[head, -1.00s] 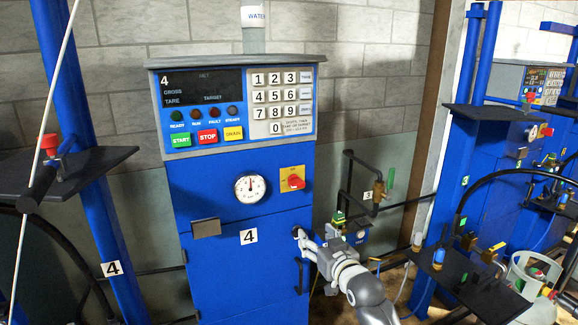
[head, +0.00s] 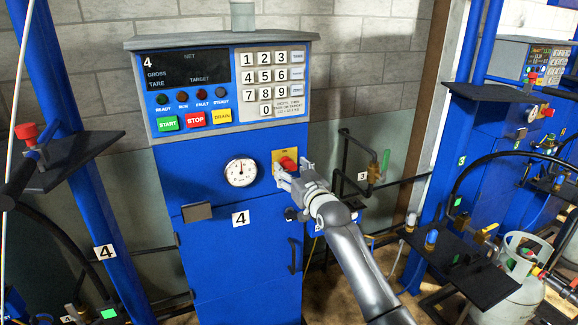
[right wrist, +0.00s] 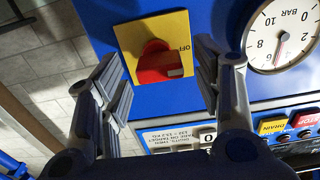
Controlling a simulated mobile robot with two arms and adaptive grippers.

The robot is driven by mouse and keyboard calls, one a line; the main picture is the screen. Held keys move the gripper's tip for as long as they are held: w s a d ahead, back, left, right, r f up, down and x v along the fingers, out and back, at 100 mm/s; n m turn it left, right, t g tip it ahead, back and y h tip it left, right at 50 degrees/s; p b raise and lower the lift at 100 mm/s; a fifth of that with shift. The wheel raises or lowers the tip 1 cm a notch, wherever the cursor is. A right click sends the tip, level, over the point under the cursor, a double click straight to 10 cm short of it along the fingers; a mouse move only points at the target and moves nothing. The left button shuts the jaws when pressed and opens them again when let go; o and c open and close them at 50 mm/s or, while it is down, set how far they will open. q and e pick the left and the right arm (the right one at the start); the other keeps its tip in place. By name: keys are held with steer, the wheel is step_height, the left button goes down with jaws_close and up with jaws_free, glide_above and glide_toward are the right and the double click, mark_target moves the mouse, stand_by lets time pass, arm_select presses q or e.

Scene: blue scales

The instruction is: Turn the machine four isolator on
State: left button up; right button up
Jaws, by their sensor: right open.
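The machine four isolator is a red rotary knob on a yellow plate (head: 278,157), on the blue front of the cabinet marked 4. In the right wrist view the red knob (right wrist: 160,63) lies between my open fingers, with "OFF" printed on the plate beside it. My right gripper (head: 283,174) is open just in front of the isolator, its fingers overlapping the plate's lower part in the head view. I cannot tell whether the fingers touch the knob. The machine's display (head: 190,69) is dark. My left gripper is not in view.
A pressure gauge (head: 240,172) is left of the isolator, and a keypad (head: 273,80) with START, STOP and DRAIN buttons is above. A black door handle (head: 293,255) sits below. Black pipework (head: 345,150) with a green-handled valve stands to the right.

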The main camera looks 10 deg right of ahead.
steer(key=shift+w+a, duration=0.2)
steer(key=shift+w, duration=1)
steer(key=c, duration=1)
